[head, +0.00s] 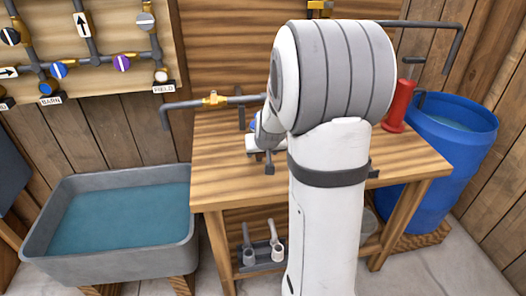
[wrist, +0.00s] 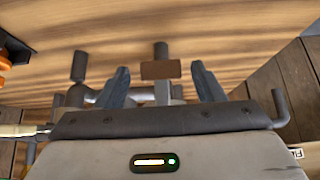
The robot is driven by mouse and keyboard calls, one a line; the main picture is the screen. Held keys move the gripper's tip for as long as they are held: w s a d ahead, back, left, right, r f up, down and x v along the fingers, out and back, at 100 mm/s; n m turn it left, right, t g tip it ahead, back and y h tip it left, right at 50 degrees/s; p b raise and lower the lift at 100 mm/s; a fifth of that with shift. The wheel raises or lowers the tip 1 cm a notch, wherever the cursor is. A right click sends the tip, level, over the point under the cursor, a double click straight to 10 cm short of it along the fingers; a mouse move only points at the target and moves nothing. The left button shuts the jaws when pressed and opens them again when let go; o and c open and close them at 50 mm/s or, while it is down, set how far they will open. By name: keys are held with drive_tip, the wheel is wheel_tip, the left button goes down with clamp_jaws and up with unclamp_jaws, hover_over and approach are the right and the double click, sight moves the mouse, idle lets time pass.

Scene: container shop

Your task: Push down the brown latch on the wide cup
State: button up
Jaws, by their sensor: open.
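In the wrist view a small brown block, which looks like the latch (wrist: 160,69), shows between and slightly beyond the fingers of my gripper (wrist: 162,82). The two grey fingers stand apart with a wide gap and nothing clamped between them. Grey post-like parts stand around the brown block, above the wooden bench top. The wide cup cannot be made out clearly; my gripper body covers the lower part of that view. In the head view my arm hides most of the bench middle and the latch.
The wooden bench (head: 410,165) carries a red pump-like cylinder (head: 399,106) at its right. A blue barrel (head: 450,150) of water stands to the right, and a grey water trough (head: 120,225) to the left. A pipe with a brass valve (head: 213,99) crosses the bench's back left.

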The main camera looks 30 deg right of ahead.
drive_tip(key=v, duration=0.7)
drive_tip(key=shift+s+r, duration=0.25)
drive_tip(key=shift+r, duration=0.05)
drive_tip(key=shift+a, duration=0.1)
